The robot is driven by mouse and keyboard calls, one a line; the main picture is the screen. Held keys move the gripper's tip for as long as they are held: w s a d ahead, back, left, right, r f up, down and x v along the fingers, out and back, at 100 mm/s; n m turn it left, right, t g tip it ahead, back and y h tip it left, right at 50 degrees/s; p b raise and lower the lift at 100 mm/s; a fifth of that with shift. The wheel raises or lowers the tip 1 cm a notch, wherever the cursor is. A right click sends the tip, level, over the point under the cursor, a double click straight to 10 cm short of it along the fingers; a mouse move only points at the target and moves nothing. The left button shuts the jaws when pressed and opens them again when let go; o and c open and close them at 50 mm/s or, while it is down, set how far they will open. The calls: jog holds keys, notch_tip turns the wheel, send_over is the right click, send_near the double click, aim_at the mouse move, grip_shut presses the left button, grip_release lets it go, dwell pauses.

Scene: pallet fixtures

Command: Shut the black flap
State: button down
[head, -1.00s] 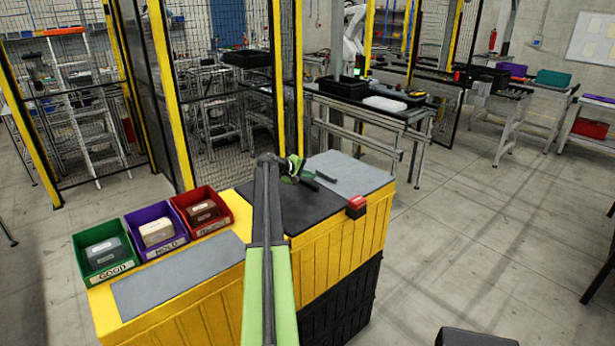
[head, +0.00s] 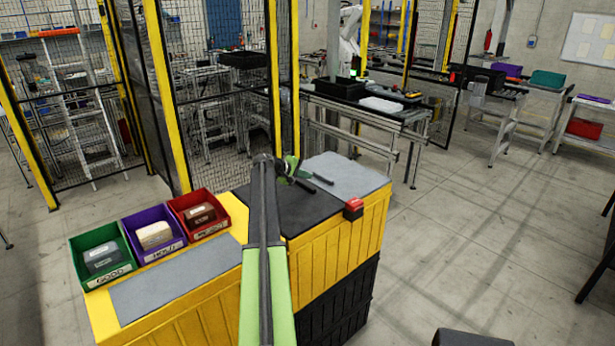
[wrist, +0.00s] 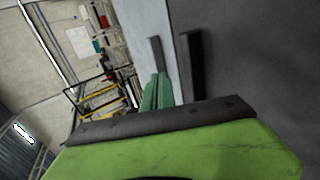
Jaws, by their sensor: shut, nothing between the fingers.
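The black flap appears as a dark panel (head: 315,215) on top of the yellow pallet box, between two light grey panels. It looks flat or nearly so; I cannot tell whether it is fully down. My gripper (head: 305,181) is shut and empty, low over the back part of the dark panel, near its border with the right grey panel. In the wrist view the dark panel (wrist: 265,60) fills the right side. Two short dark bars show past my green wrist there. My arm hides part of the panel, and contact with it cannot be told.
Green (head: 82,246), purple (head: 133,222) and red (head: 184,203) bins, each holding a block, stand on the box's left. A grey panel (head: 175,280) lies before them.

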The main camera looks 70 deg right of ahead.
notch_tip(320, 180, up, 12)
jog(key=p, duration=1)
jog(key=shift+s+p, duration=0.15)
jog(key=shift+p, duration=0.2)
